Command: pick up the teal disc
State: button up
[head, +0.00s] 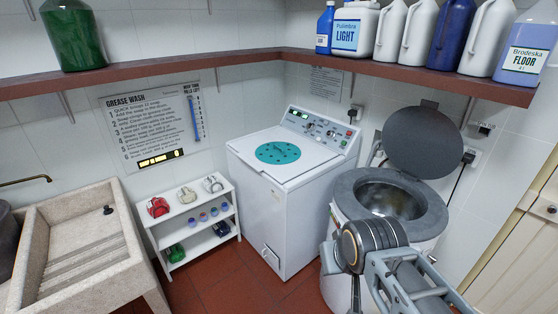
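The teal disc (278,152) lies flat on the white top of a washing machine (275,205), in the middle of the head view. It is round, with several small dark holes and a small raised part at its middle. Nothing covers it. My arm comes in from the lower right, in front of a round grey-rimmed tub and to the right of the washing machine, well apart from the disc. My gripper's fingers cannot be made out in this view.
The tub (442,212) has its lid raised. A white rack (195,222) with small items stands left of the machine, beside a stone washboard sink (80,250). A shelf (420,75) with several bottles runs above. Red floor shows between rack and machine.

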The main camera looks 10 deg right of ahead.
aim_at(276, 152)
jog(key=u, duration=0.7)
jog(key=i, duration=0.75)
jog(key=u, duration=0.65)
jog(key=i, duration=1.3)
jog(key=z, duration=0.6)
jog(key=i, duration=0.85)
jog(key=z, duration=1.4)
jog(key=i, duration=0.35)
jog(key=z, duration=0.3)
